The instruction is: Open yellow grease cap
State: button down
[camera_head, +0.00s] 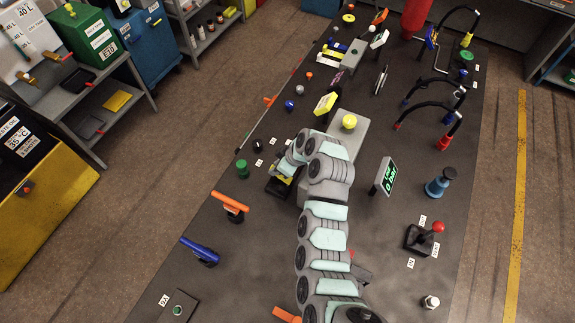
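A round yellow cap (349,121) sits on top of a light grey box (345,140) near the middle of the black table. A second small yellow cap (348,18) stands at the far end. I cannot tell which is the grease cap. My grey-green segmented arm reaches up from the bottom, and its end bends left and down. My gripper (281,182) is low over the table, left of the light grey box and apart from the yellow cap on it. A bit of yellow shows at the gripper. My arm hides most of the fingers.
A green cap (242,168) and an orange handle (231,206) stand left of my gripper. To the right are a green display (383,176), a blue knob (439,184), a red-knobbed lever (428,238) and black hoses (430,107).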

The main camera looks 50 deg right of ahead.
aim_at(290, 181)
dwell(0.5)
jog(key=c, duration=1.2)
grip_release()
jog(key=shift+c, duration=0.2)
jog(key=shift+r, duration=0.1)
jog(key=p+v, duration=0.3)
jog(key=v, duration=0.7)
jog(key=shift+s+r, duration=0.3)
